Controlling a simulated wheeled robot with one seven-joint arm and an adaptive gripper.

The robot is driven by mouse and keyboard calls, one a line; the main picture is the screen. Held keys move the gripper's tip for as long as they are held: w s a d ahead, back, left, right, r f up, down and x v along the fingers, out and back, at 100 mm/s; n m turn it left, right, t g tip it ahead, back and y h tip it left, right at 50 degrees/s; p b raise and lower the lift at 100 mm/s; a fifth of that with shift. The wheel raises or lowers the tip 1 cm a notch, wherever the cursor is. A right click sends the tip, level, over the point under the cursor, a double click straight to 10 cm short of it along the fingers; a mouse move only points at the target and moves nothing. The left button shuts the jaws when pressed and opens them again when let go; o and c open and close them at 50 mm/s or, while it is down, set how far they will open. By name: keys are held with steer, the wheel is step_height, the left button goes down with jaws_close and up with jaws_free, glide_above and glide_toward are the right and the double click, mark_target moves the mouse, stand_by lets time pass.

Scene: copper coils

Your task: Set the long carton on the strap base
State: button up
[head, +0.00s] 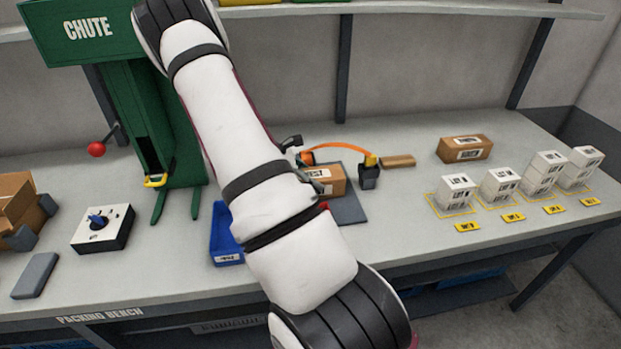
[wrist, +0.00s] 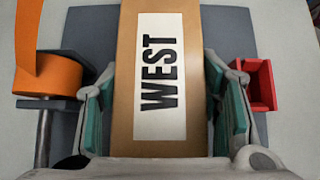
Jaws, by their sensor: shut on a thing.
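The long carton (wrist: 125,70) is brown with a white label reading WEST. In the wrist view it lies between the teal pads of my gripper (wrist: 162,100), which is shut on its sides. The dark grey strap base (wrist: 228,25) shows beneath and on both sides of the carton. In the head view the carton (head: 332,178) is over the strap base (head: 350,209), partly hidden by my arm. Whether it touches the base I cannot tell.
A black strap tool (head: 369,176) stands right of the base. A blue bin (head: 226,240) is at its left. Another carton (head: 464,149) and stacked white boxes (head: 500,184) are further right.

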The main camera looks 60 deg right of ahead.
steer(key=o, duration=1.6)
steer(key=b+v, duration=0.1)
steer(key=v, duration=1.1)
steer(key=shift+b, duration=0.35)
steer(key=shift+s, duration=0.1)
